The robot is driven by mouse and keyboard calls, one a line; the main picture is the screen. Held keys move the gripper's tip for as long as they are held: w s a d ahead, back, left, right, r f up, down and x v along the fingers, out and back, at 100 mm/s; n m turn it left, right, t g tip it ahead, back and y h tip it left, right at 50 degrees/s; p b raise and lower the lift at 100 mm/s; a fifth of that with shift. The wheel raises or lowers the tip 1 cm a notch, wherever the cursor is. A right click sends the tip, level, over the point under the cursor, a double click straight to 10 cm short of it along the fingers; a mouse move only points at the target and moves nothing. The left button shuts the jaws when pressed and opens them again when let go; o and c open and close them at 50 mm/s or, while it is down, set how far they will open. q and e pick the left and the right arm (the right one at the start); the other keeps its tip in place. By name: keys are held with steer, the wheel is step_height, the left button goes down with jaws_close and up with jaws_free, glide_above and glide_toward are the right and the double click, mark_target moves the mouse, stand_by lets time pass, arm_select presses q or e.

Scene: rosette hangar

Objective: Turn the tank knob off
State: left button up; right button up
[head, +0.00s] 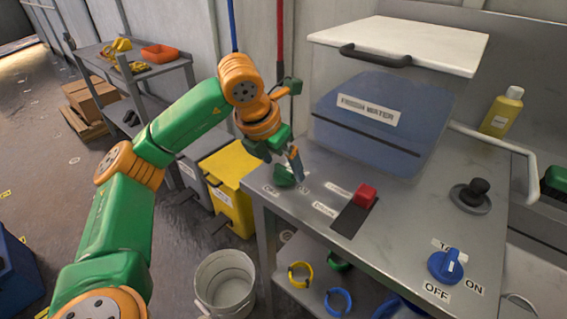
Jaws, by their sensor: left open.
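The tank knob (446,265) is a round blue dial with a raised grip on the near right of the steel counter. A partly covered tank label lies behind it, with OFF at its front left and ON at its right. The grip's ridge runs roughly away from me; I cannot tell which setting it marks. My left gripper (291,166) is open at the counter's left end, far from the blue knob. It is over or beside a small green knob (284,176); I cannot tell whether they touch. My right gripper is not in view.
A red switch (364,195) and a black knob (471,194) stand on the counter (400,225). A lidded fresh water tank (365,120) stands behind. A white pipe (495,140) runs at right. A yellow bin (232,185) and bucket (224,285) stand left.

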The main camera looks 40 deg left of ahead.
arm_select(q)
steer(key=shift+w+f, duration=0.3)
steer(key=shift+f, duration=0.1)
steer(key=shift+s, duration=0.1)
steer(key=shift+c, duration=1.1)
steer(key=shift+r, duration=0.1)
steer(key=c, duration=1.1)
steer(key=shift+c, duration=0.2)
